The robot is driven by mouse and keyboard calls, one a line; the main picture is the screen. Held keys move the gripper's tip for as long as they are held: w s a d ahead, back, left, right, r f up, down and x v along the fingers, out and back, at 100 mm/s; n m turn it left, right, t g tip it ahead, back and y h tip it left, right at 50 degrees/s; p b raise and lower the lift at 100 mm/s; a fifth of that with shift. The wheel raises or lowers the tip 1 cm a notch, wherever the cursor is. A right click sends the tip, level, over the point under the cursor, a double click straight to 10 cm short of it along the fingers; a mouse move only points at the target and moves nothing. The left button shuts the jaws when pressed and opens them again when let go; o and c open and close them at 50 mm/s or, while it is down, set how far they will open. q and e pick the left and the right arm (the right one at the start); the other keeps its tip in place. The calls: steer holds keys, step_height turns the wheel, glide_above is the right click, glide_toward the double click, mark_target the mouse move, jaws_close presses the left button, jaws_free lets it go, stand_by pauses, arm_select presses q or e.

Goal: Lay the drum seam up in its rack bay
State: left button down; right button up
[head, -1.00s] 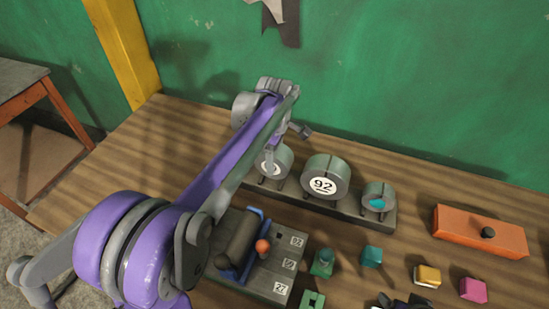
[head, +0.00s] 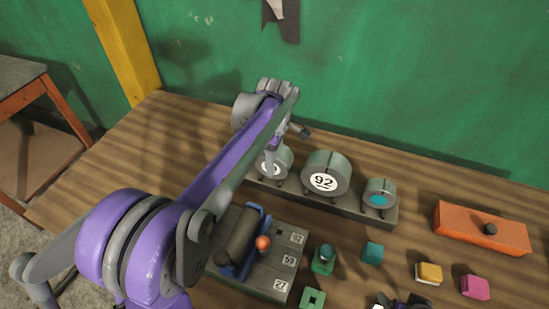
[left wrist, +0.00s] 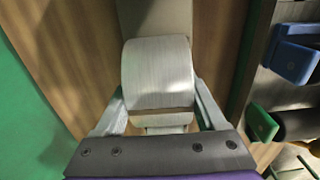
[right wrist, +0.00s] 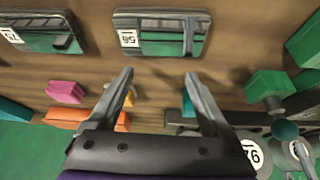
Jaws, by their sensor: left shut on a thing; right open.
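A grey-green drum (head: 283,158) with a white label sits at the left end of a grey rack (head: 350,207). My left gripper (head: 272,158) is shut on this drum from above and partly hides its label. A larger drum (head: 335,165) marked 92 stands in the middle of the rack with a dark line on top. A small drum (head: 381,185) with a teal disc is at the right end. My right gripper (right wrist: 160,78) is open and empty.
A grey fixture (head: 262,285) with a dark cylinder, blue clamps and an orange knob stands in front of the rack. Teal (head: 372,253), yellow (head: 428,273) and pink (head: 475,287) blocks lie to the right, below an orange box (head: 470,222). The green wall is close behind.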

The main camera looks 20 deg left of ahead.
arm_select(q)
jaws_free()
step_height(320, 180, up, 11)
steer(key=shift+f+p, duration=0.1)
steer(key=shift+p, duration=0.3)
stand_by(0.6)
